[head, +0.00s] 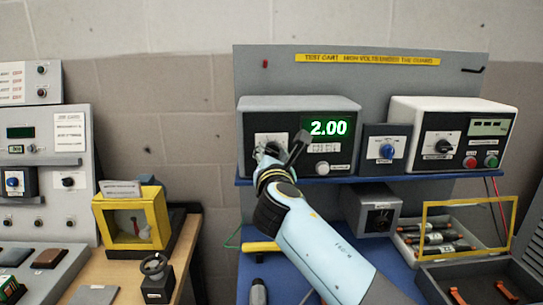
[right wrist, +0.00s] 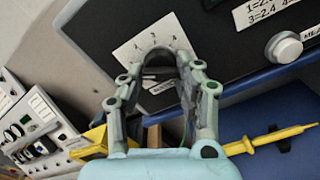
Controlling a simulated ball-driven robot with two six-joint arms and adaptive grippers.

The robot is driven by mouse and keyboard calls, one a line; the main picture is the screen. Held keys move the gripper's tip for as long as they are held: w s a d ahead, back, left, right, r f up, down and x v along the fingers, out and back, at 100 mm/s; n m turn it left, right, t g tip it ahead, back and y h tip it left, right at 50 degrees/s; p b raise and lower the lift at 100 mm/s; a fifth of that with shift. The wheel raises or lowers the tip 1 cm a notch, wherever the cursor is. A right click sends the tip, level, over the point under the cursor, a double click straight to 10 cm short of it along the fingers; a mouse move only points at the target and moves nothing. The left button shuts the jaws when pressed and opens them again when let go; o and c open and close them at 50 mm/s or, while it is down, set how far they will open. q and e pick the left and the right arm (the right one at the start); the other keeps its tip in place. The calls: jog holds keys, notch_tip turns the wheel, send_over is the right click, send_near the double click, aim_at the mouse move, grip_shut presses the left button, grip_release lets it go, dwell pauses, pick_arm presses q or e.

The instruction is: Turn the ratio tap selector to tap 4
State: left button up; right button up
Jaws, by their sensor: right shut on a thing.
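The ratio meter (head: 300,106) is a dark-fronted box with a pale top on the blue shelf, and its green display (head: 329,128) reads 2.00. The ratio tap selector (right wrist: 158,58) is a dark rounded knob on a white numbered plate (right wrist: 128,52) at the left of its front. My right gripper (right wrist: 157,68) is shut on the knob, one finger on each side; it also shows in the head view (head: 270,155), covering most of the knob. The knob's pointer is hidden, so I cannot tell which tap it points to. My left gripper is not in view.
A white push knob (right wrist: 287,47) sits right of the selector. A smaller blue-knobbed box (head: 386,150) and another instrument (head: 450,112) stand to the right. A yellow probe (right wrist: 270,139) lies below. A yellow-framed box (head: 132,217) stands on the wooden bench at left.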

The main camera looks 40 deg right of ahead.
jog(key=shift+m, duration=0.3)
jog(key=m+b, duration=0.3)
jog(key=m, duration=0.1)
jog(key=shift+a, duration=0.1)
jog(key=m+b, duration=0.2)
jog(key=m, duration=0.2)
jog(key=m+b, duration=0.3)
jog(key=shift+m, duration=0.4)
jog(key=m+b, duration=0.7)
jog(key=m, duration=0.4)
jog(key=shift+r+m, duration=0.15)
jog(key=shift+m, duration=0.15)
jog(key=shift+b, duration=0.3)
